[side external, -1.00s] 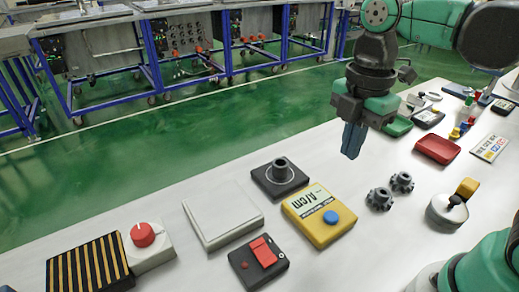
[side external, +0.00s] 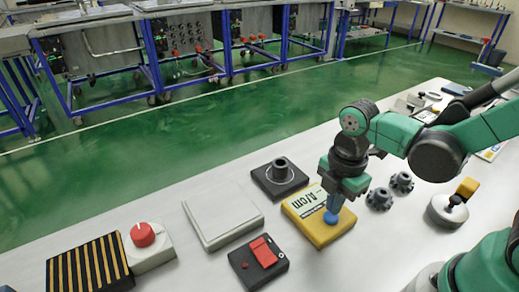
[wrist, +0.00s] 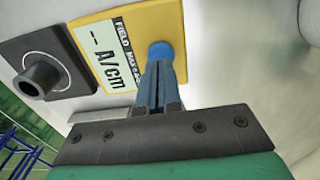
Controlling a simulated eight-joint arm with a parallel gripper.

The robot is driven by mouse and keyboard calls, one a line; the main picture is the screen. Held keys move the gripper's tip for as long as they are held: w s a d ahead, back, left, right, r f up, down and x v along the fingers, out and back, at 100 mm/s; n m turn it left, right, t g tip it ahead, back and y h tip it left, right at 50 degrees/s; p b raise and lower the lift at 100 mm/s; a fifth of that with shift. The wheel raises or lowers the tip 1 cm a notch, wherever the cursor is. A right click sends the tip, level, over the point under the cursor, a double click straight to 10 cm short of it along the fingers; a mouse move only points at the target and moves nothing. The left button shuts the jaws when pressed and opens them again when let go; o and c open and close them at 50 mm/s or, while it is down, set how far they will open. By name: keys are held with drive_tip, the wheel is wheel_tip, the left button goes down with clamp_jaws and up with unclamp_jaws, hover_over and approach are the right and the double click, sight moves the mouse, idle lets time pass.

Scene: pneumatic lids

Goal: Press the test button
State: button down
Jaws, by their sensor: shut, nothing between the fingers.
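The yellow meter box (side external: 308,229) lies flat on the white table, with a pale "A/cm" display and a round blue button at its near right corner. The blue button (side external: 330,218) is partly hidden behind my fingertips; it also shows in the wrist view (wrist: 160,48). No lettering naming a test button is readable. My gripper (side external: 334,208) is shut and empty, pointing down at the blue button. In the wrist view, my fingertips (wrist: 158,66) overlap the button's near edge. I cannot tell whether they touch it or whether it is pressed in.
A black block with a round post (side external: 280,178) stands behind the meter. A black box with a red switch (side external: 259,260) sits in front. Two dark gears (side external: 390,190) and a round pot with a yellow lever (side external: 450,208) lie to the right. A grey plate (side external: 223,218) is left.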

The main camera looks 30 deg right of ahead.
drive_tip(key=shift+f, duration=0.55)
drive_tip(key=shift+f, duration=0.95)
drive_tip(key=shift+r, duration=0.15)
drive_tip(key=shift+w+r, duration=0.1)
drive_tip(key=shift+r, duration=4.05)
drive_tip(key=shift+w+d+r+m+t, duration=0.15)
drive_tip(key=shift+m+t, duration=0.15)
drive_tip(key=shift+m, duration=0.5)
drive_tip(key=d+r+m+t, duration=0.1)
drive_tip(key=m+t, duration=0.1)
drive_tip(key=m, duration=0.3)
drive_tip(key=w+d+r+m+t, duration=0.1)
drive_tip(key=m+t, duration=0.1)
drive_tip(key=m, duration=0.4)
drive_tip(key=w+d+r+m+t, duration=0.1)
drive_tip(key=m+t, duration=0.1)
drive_tip(key=m, duration=0.3)
drive_tip(key=shift+w+d+r+t, duration=0.1)
drive_tip(key=shift+w+d+t, duration=0.05)
drive_tip(key=shift+t, duration=0.15)
